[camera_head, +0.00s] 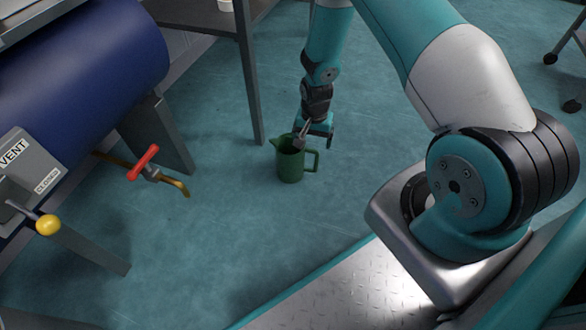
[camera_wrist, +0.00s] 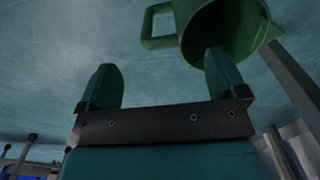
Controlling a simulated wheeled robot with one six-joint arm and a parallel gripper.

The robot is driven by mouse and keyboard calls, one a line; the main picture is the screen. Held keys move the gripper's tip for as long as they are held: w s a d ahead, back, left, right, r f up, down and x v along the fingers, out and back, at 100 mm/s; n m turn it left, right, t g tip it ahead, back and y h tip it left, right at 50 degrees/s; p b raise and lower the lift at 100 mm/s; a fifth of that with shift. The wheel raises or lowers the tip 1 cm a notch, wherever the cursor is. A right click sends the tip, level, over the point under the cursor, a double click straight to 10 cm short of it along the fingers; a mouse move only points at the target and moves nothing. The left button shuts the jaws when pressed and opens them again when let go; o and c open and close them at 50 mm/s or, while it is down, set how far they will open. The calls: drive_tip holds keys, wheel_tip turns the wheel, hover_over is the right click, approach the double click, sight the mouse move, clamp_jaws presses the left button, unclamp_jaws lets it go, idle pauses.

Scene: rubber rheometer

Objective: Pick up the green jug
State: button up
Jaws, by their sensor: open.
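The green jug (camera_head: 290,164) stands upright on the teal floor, with its spout to the left and its handle to the right. My gripper (camera_head: 302,134) is open at the jug's top, and its tip overlaps the rim in the head view. In the wrist view the jug (camera_wrist: 222,30) shows at the top, with its open mouth and handle visible. There one finger of my gripper (camera_wrist: 163,80) overlaps the jug's mouth, and the other finger is clear of it. Nothing shows between the fingers. I cannot tell whether the finger touches the jug.
A red-handled tap (camera_head: 145,163) sticks out left of the jug, below a blue tank (camera_head: 90,75). A grey table leg (camera_head: 249,85) stands close behind the jug. A yellow-knobbed lever (camera_head: 46,225) is at far left. The floor (camera_head: 240,240) in front of the jug is clear.

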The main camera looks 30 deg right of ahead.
sight(311, 152)
drive_tip(key=f+b, duration=0.5)
drive_tip(key=f, duration=0.3)
drive_tip(key=shift+w+f+b, duration=0.1)
drive_tip(key=shift+w+b, duration=0.1)
drive_tip(key=shift+b, duration=0.1)
drive_tip(key=shift+c, duration=0.2)
clamp_jaws()
